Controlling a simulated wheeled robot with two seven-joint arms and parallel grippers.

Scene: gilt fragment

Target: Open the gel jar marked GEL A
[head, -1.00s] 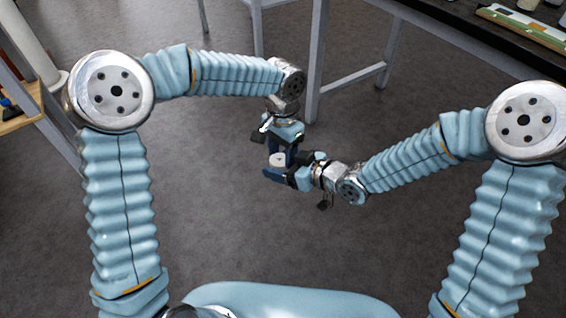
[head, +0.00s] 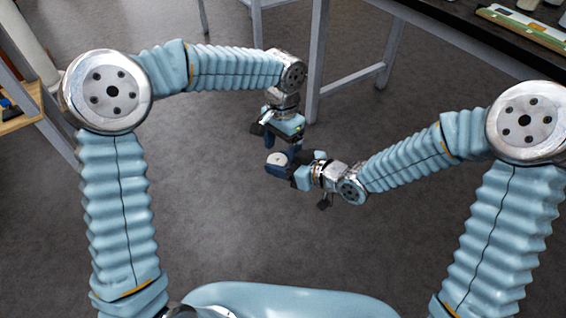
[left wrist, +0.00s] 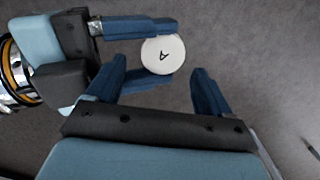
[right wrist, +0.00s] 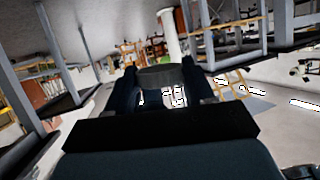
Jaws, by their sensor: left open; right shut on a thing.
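The gel jar (head: 278,158) is held in mid-air over the floor, its round white top facing up. In the left wrist view the top (left wrist: 163,54) bears a black letter A. My right gripper (head: 283,165) is shut on the jar, one finger on each side; its fingers also show in the left wrist view. My left gripper (head: 284,140) is open and empty, just beyond and above the jar, pointing down. In the left wrist view its fingers (left wrist: 162,88) are apart, with the white top beyond them. In the right wrist view a dark shape (right wrist: 162,77) sits between the right fingers.
A dark-topped table (head: 455,25) with grey legs stands at the upper right, with a green-edged tray (head: 522,28) on it. A shelf (head: 20,108) stands at the left edge. The grey floor (head: 215,200) around the grippers is clear.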

